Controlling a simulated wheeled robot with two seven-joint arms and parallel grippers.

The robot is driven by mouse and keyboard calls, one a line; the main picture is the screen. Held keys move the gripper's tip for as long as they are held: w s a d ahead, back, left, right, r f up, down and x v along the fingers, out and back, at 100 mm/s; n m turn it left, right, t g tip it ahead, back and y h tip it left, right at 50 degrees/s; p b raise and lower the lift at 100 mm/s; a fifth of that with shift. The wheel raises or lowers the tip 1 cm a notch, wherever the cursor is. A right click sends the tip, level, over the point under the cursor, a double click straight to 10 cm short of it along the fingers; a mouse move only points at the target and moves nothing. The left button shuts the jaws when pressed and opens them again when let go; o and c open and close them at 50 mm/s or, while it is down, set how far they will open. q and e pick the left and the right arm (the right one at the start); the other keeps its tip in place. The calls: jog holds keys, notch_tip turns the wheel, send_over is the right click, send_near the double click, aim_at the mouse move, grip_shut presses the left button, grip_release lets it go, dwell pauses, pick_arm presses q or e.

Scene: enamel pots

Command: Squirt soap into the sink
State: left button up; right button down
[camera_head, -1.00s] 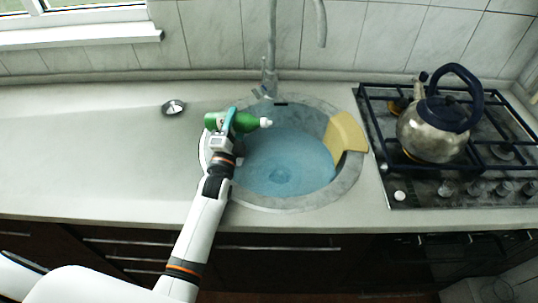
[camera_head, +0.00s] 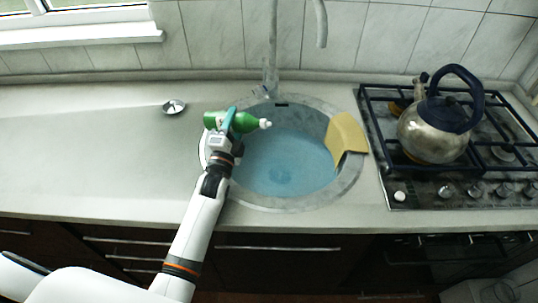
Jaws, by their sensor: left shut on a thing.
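A green soap bottle (camera_head: 245,122) with a white cap lies on its side in my left gripper (camera_head: 228,122). The gripper is shut around the bottle's body, at the left part of the sink. The white cap points right, over the basin. The round grey sink (camera_head: 345,186) holds blue water (camera_head: 285,160). No soap stream is visible from the cap. My right gripper is not in view.
A yellow cloth or sponge (camera_head: 345,135) rests on the sink's right rim. The faucet (camera_head: 270,70) stands behind the basin. A metal kettle (camera_head: 428,135) is on the gas hob at the right. A small metal drain piece (camera_head: 174,107) lies on the left counter, which is otherwise clear.

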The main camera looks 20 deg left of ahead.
pick_arm(q)
jog(key=shift+r, duration=0.1)
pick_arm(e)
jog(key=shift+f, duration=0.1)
pick_arm(q)
jog(key=shift+a, duration=0.15)
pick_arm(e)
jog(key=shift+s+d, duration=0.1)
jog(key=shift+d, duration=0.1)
pick_arm(q)
jog(key=shift+m, duration=0.3)
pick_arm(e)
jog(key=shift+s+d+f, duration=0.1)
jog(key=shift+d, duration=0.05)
pick_arm(q)
jog(key=shift+a, duration=0.1)
dwell(0.3)
jog(key=shift+d+m, duration=0.2)
jog(key=shift+m, duration=0.1)
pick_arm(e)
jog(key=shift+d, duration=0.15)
pick_arm(q)
jog(key=shift+a, duration=0.2)
jog(key=shift+d+h+b, duration=0.2)
jog(key=shift+h+b, duration=0.1)
jog(key=shift+h, duration=0.1)
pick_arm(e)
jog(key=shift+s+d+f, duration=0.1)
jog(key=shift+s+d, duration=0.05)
